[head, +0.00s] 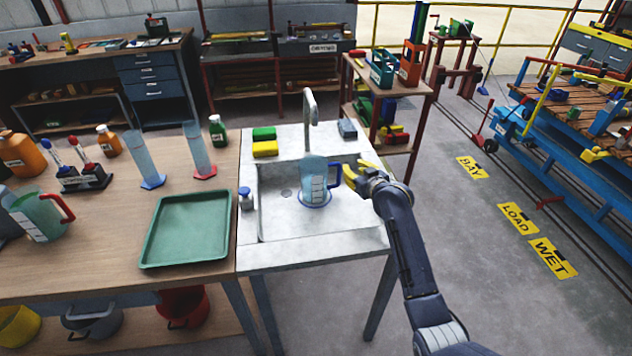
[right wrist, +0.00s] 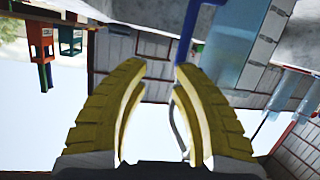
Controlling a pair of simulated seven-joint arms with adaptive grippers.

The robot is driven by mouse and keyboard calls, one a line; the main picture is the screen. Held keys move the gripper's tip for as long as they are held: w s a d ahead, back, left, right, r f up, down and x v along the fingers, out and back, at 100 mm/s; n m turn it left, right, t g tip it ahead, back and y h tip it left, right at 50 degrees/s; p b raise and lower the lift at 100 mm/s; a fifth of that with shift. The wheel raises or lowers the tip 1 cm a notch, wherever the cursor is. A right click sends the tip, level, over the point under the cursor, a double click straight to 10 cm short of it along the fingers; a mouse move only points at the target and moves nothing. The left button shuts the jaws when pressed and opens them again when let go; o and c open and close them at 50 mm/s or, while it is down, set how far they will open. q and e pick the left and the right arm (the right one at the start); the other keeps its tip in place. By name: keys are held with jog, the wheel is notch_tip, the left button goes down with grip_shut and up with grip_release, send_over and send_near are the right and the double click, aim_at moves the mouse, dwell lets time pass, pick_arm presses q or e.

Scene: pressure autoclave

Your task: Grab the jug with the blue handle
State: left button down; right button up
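The jug with the blue handle (head: 313,178) stands upright at the white sink (head: 275,250), clear with white marks and a blue base ring. Its blue handle (head: 335,176) faces right, toward my right gripper (head: 355,172). That gripper has yellow fingers, which are apart with nothing held, just right of the handle. In the right wrist view the open fingers (right wrist: 162,70) show with the blue handle (right wrist: 187,42) beyond the tips, near the right one. The jug body (right wrist: 228,45) shows to its right. Whether a finger touches the handle is unclear. My left gripper is not in view.
The tap (head: 310,108) rises behind the jug. Green and yellow sponges (head: 264,149) lie on the sink's back left; a small bottle (head: 245,199) stands at its left. A red-handled jug (head: 38,217), two cylinders and a green tray (head: 150,255) are on the wooden table.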

aim_at(338, 183)
jog(key=shift+m+g, duration=0.3)
jog(key=shift+g, duration=0.3)
jog(key=f, duration=0.1)
jog(key=s+a+f, duration=0.1)
jog(key=f, duration=0.1)
jog(key=s+a+f, duration=0.1)
jog(key=shift+f, duration=0.2)
jog(key=shift+w+f, duration=0.1)
jog(key=shift+f, duration=0.05)
jog(key=shift+x, duration=3.55)
jog(key=shift+o, duration=0.3)
jog(key=shift+a, duration=0.1)
grip_shut()
